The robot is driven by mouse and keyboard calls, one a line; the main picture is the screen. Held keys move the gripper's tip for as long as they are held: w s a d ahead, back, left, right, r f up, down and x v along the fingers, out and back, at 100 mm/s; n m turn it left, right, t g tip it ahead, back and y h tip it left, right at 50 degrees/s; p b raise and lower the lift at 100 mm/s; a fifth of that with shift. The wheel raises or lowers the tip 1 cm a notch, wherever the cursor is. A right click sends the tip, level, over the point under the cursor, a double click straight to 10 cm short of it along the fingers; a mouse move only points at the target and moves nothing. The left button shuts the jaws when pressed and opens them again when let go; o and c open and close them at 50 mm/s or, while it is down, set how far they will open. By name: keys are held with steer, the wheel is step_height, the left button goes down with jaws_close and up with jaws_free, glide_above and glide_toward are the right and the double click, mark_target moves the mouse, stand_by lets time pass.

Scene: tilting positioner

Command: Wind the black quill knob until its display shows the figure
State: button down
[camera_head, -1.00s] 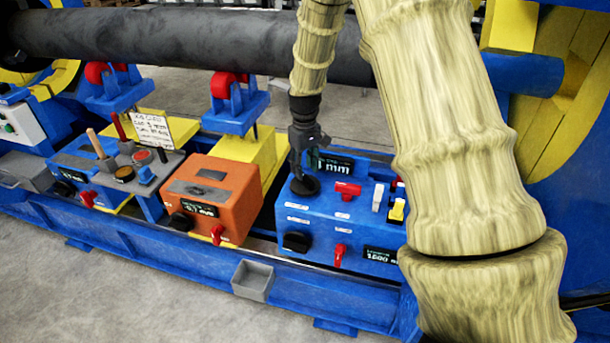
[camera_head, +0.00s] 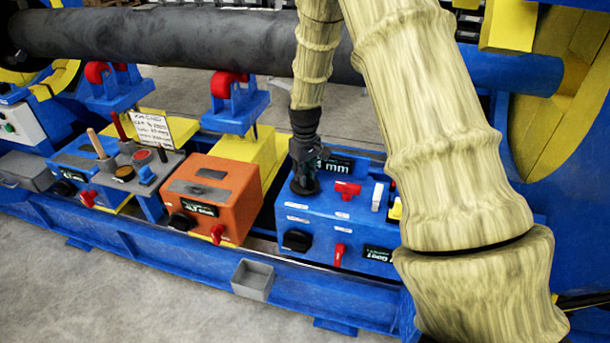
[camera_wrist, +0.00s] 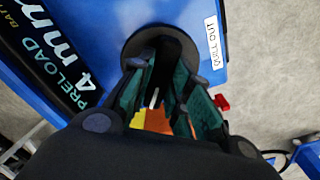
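The black quill knob (camera_head: 304,187) is on top of the blue box (camera_head: 335,225). In the wrist view its round black base (camera_wrist: 186,45) shows beside a white label that appears to read "QUILL OUT". My gripper (camera_head: 305,172) points down onto the knob. Its green-padded fingers (camera_wrist: 160,85) converge on the knob's black upper part and appear closed on it; the contact is partly hidden. The display (camera_head: 338,164) behind the knob is partly covered in the head view. In the wrist view the display (camera_wrist: 55,60) reads "PRELOAD" and "4 mm".
The blue box also carries a red handle (camera_head: 347,190), a white switch (camera_head: 377,196), another black knob (camera_head: 297,241) and a front display (camera_head: 379,254). An orange box (camera_head: 214,196) stands to the left. A handwritten card (camera_head: 151,128) is too small to read. A dark pipe (camera_head: 190,45) crosses behind.

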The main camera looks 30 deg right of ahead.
steer(key=shift+r+p, duration=0.15)
steer(key=shift+p, duration=0.15)
steer(key=shift+r+m+p, duration=0.1)
steer(key=shift+m+p, duration=0.2)
steer(key=shift+p, duration=0.1)
steer(key=shift+m+p, duration=0.5)
steer(key=shift+p, duration=0.2)
steer(key=shift+f, duration=0.2)
steer(key=c, duration=1.3)
jaws_free()
step_height(320, 180, up, 12)
